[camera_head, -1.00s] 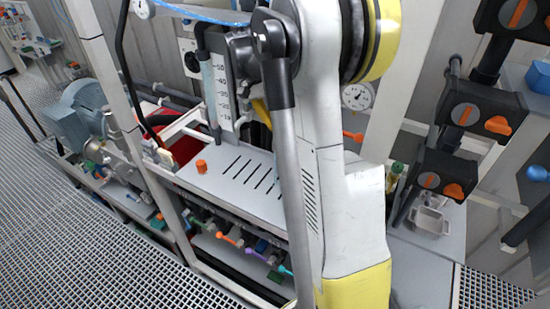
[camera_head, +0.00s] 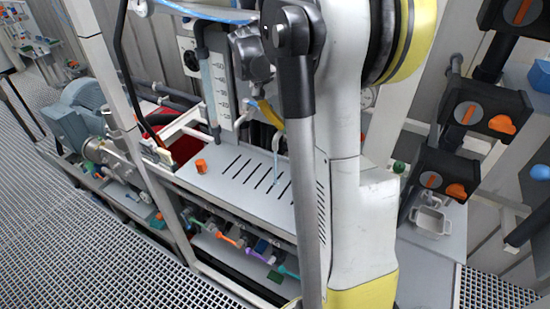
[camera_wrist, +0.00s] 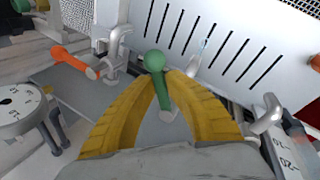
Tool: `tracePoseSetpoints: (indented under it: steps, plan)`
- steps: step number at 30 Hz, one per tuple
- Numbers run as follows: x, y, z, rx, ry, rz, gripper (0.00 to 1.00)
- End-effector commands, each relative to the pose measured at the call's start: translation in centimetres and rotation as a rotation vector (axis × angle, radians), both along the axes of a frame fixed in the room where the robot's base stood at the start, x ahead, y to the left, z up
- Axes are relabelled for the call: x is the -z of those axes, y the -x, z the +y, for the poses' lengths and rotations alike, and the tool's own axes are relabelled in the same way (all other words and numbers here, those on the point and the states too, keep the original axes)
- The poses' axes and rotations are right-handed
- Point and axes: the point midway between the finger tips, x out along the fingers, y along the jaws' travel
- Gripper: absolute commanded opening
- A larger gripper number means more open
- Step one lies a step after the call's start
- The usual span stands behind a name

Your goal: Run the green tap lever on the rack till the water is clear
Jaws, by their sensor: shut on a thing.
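The green tap lever (camera_wrist: 161,92) with its round knob shows in the middle of the wrist view. My gripper (camera_wrist: 158,78) has its two yellow fingers closed around the lever just below the knob. In the head view, my gripper (camera_head: 268,112) is mostly hidden behind my arm, and the lever cannot be made out there. A hooked metal spout (camera_head: 278,145) hangs above the slotted grey top (camera_head: 225,172). A thin, pale bluish stream (camera_head: 276,168) seems to fall from it; the stream also shows in the wrist view (camera_wrist: 204,44).
An orange lever (camera_wrist: 72,60) and a round gauge (camera_wrist: 22,108) are left in the wrist view. A scaled column (camera_head: 222,85) stands beside my gripper, and an orange knob (camera_head: 201,166) sits on the slotted top. Black valve blocks (camera_head: 480,115) are at the right.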

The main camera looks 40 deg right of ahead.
Motion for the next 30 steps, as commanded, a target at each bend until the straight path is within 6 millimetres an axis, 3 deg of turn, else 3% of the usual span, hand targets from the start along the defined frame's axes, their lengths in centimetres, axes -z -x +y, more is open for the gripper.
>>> tracePoseSetpoints:
  steps: [9, 30]
  plan:
    - [0.1, 1.4, -1.5, -0.324, 0.003, 0.005, 0.00]
    - [0.2, 1.9, -4.9, -0.984, 0.002, 0.006, 0.00]
